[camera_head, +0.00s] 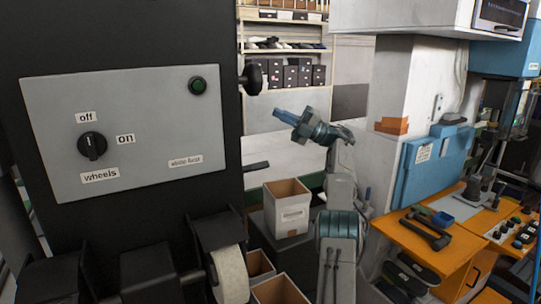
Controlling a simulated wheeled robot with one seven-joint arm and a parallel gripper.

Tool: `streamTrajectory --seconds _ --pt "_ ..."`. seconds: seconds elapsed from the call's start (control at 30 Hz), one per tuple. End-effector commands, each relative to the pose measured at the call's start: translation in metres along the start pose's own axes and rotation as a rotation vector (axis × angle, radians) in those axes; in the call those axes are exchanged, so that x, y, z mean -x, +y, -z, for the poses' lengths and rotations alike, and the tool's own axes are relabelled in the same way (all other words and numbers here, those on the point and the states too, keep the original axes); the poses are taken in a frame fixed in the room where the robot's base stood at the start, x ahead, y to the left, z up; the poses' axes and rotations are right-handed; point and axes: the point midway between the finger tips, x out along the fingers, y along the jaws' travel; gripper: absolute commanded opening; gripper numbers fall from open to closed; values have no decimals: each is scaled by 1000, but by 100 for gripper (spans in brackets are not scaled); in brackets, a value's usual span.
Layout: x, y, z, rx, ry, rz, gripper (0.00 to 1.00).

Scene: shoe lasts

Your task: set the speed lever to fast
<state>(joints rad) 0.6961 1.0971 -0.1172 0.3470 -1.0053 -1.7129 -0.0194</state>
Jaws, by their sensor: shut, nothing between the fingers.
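A dark machine carries a grey control panel (140,165) with a black rotary knob (92,146), labelled off, on and wheels. The knob's white mark appears to point roughly downward. A black round-ended handle (252,79) sticks out at the machine's right edge; it may be the speed lever. No fast or slow marking is readable. My gripper (277,112) is shut and empty, pointing left, below and right of the handle in the picture. It looks apart from it, though the depth is hard to judge.
A green button (198,86) sits at the panel's upper right. A cardboard box (287,208) stands below my arm. A white roller (230,274) juts from the machine's lower front. An orange workbench (425,240) with tools and a white pillar (405,105) are to the right.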

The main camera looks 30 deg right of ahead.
Motion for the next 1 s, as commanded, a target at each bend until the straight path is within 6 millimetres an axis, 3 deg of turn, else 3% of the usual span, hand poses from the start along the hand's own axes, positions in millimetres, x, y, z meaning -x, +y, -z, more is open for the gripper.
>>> streamTrajectory --seconds 0.1,0.23,0.4,0.5,0.63,0.73,0.87,1.0 --pt "-13 46 -29 -35 -196 -157 0" --pt "-8 97 -61 -121 -432 -357 0" --pt "24 144 -87 -298 -717 -627 0" --pt "51 157 -92 -435 -870 -787 0" --pt "88 154 -86 -652 -1049 -989 0" --pt "112 138 -72 -849 -1167 -1137 0" --pt "132 104 -40 -1145 -1291 -1309 0" --pt "134 57 8 -1513 -1381 -1452 0"
